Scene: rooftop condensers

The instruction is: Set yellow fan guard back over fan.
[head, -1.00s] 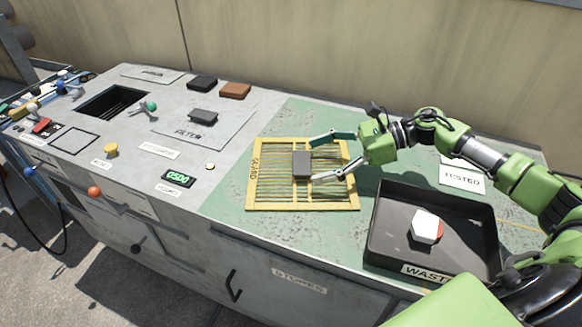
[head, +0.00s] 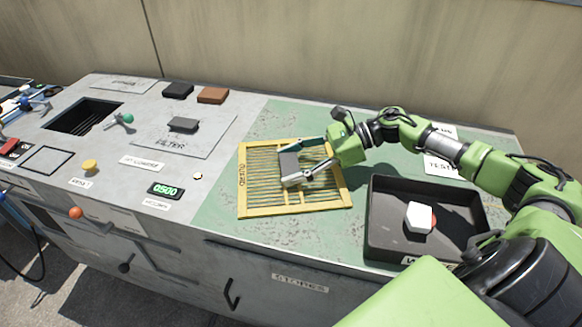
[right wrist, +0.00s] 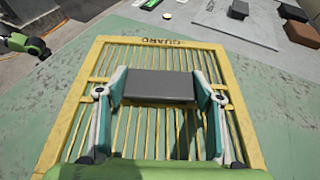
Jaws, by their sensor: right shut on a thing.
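The yellow fan guard (head: 243,199) is a slatted square frame over the green mat on the bench. A grey block-like handle (head: 288,164) crosses its middle. My right gripper (head: 296,162) is shut on this handle, one finger at each end. In the right wrist view the handle (right wrist: 160,85) sits between the fingers, and the guard (right wrist: 84,80) spreads below with its "GUARD" label at the far edge. I cannot tell whether the guard touches the mat or hangs just above it. No fan is clearly seen. My left gripper does not show in the head view.
A black waste tray (head: 374,222) holding a white and red piece stands right of the guard. Left are a dark square opening (head: 84,116), a green-knobbed lever (head: 124,119), a yellow knob (head: 89,167) and a grey filter block (head: 183,125). Green mat (head: 290,117) behind the guard is bare.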

